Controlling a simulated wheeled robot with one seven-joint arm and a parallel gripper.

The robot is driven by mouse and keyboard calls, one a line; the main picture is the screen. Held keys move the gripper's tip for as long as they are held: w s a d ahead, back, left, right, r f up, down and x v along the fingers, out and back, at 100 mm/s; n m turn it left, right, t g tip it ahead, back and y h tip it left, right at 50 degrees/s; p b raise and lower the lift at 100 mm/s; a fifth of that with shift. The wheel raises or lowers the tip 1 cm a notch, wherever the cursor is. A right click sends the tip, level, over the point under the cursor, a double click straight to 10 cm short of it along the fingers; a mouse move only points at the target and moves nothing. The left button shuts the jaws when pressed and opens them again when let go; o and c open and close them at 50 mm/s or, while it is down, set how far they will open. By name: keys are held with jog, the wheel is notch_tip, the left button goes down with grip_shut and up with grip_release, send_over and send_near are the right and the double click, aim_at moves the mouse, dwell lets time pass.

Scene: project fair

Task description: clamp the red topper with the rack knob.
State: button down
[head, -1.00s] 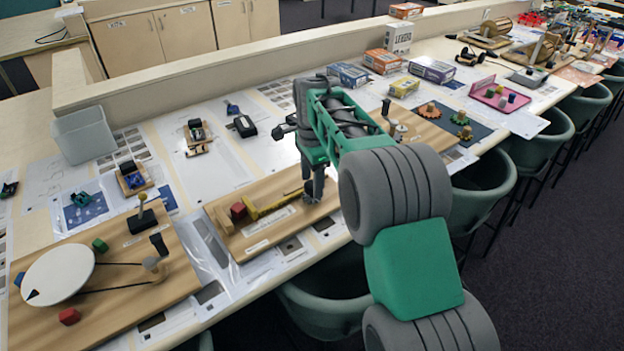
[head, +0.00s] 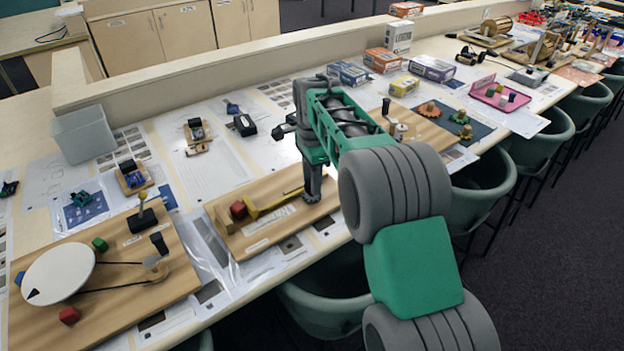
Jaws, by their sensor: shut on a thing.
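The red topper (head: 238,209) is a small red block near the left end of a wooden board. The yellow rack (head: 275,203) lies along the board just right of it, its left end close to or touching the block; I cannot tell which. My gripper (head: 312,196) points down at the rack's right end, beside a grey toothed wheel. It is shut on what seems to be the rack knob, which its fingers hide.
Left of this board (head: 265,239) stands another board with a white disc (head: 58,274), a belt and small coloured blocks. A black box (head: 245,125) and small models lie behind. Chairs line the table's front edge.

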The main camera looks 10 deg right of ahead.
jog(key=shift+n, duration=0.4)
jog(key=shift+n+p, duration=0.4)
jog(key=shift+n, duration=0.6)
jog(key=shift+n+p, duration=0.3)
jog(key=shift+n, duration=1.6)
jog(key=c, duration=0.9)
grip_release()
